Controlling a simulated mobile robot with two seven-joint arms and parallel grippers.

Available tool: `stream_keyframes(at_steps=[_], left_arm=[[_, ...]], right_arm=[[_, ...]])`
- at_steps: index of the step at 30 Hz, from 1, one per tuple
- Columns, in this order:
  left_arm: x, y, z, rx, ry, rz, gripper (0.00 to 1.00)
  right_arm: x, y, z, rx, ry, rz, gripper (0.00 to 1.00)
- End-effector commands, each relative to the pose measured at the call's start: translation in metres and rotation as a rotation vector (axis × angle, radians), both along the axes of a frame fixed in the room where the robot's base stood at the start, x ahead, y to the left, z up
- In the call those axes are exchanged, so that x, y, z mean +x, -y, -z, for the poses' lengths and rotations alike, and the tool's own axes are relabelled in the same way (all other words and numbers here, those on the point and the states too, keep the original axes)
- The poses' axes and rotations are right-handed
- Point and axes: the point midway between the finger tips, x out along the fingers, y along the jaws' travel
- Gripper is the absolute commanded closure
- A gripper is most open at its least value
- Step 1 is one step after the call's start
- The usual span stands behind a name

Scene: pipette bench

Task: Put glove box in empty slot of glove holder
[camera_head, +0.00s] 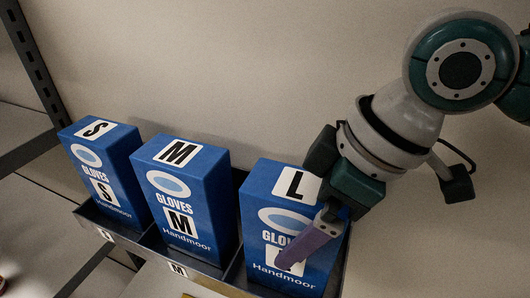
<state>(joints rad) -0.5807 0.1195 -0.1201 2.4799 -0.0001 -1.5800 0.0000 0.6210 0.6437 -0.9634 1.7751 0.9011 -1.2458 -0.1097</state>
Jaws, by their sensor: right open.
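The metal glove holder (153,244) stands against the wall and has three compartments. A blue glove box marked S (122,163) is in the left compartment. A blue box marked M (206,185) is in the middle one. A blue box marked L (257,190) is upright at the right compartment and appears to be inside it; its lower edge is near the bottom of the picture. My right gripper (305,243) is open at the L box's front right, with a purple finger across its lower front label. Its other finger is hidden, and I cannot tell whether it touches the box. My left gripper is out of view.
A dark metal rack upright (32,62) stands at the far left, with shelf surfaces beside it. A plain wall (250,70) lies behind the boxes.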

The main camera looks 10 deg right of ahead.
Motion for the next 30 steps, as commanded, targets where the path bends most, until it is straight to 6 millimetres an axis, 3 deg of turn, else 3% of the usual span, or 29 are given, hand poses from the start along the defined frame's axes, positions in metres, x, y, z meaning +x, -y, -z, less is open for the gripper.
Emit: stream_keyframes(at_steps=[8,21,30], left_arm=[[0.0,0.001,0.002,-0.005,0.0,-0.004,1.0],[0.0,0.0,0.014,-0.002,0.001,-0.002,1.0],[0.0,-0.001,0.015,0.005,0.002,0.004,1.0]], right_arm=[[-0.001,0.005,-0.015,0.001,0.004,0.002,0.0],[-0.021,0.033,-0.098,0.0,0.004,0.002,0.0],[-0.026,0.038,-0.114,0.0,0.0,0.001,0.0]])
